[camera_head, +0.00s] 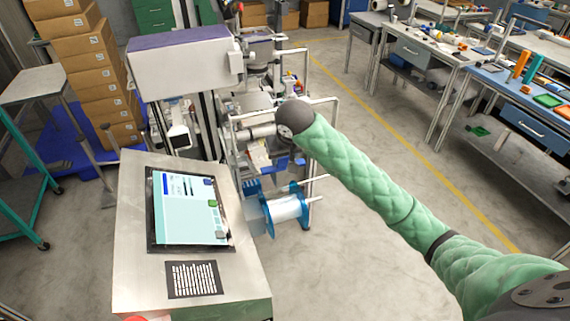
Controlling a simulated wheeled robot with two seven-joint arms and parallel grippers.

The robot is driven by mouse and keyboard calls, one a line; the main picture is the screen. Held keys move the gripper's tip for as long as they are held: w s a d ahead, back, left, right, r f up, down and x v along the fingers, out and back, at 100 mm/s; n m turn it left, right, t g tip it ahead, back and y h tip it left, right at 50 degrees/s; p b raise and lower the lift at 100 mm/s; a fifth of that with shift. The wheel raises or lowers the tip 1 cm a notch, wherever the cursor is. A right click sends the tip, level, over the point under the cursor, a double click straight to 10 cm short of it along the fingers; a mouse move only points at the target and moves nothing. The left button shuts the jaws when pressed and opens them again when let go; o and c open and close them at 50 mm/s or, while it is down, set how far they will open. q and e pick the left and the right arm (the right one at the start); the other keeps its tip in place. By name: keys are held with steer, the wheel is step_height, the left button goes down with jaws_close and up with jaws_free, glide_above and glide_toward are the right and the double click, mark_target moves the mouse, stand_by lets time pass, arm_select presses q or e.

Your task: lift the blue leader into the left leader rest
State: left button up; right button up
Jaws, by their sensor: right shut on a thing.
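My right arm, in a green padded sleeve, reaches in from the right to the machine. My right gripper (244,134) is at its far end, among the machine's parts, small and partly hidden. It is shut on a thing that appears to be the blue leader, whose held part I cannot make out. A reel with blue flanges and a white core (286,208) sits on a spindle low on the machine, below the gripper. I cannot pick out the left leader rest among the crowded machine parts. My left gripper is not in view.
A metal console with a tablet screen (190,207) and a printed card (194,279) stands front left. A white box with a purple top (180,72) stands behind it. Stacked cartons (95,75) are at the back left.

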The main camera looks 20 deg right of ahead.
steer(key=shift+w+d+r+p, duration=1.05)
steer(key=shift+w+r, duration=1.65)
steer(key=shift+w, duration=3.05)
steer(key=w+d+f+p, duration=0.2)
steer(key=w+d+f, duration=0.1)
steer(key=w, duration=0.7)
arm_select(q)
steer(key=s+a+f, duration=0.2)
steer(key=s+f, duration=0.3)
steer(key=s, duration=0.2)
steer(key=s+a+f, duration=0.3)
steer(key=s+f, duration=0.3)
arm_select(e)
steer(key=shift+s+d+f+b+x, duration=0.35)
steer(key=shift+b+x, duration=0.5)
steer(key=shift+x, duration=3.1)
steer(key=shift+s+d+b+x, duration=0.1)
steer(key=shift+s+b+x, duration=0.65)
steer(key=shift+x, duration=3.15)
steer(key=shift+s+d+f+b+x, duration=0.25)
steer(key=shift+b+x, duration=0.75)
steer(key=shift+x, duration=2.95)
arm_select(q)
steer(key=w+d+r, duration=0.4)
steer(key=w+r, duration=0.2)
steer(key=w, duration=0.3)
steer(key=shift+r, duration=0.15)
arm_select(e)
steer(key=shift+f, duration=0.2)
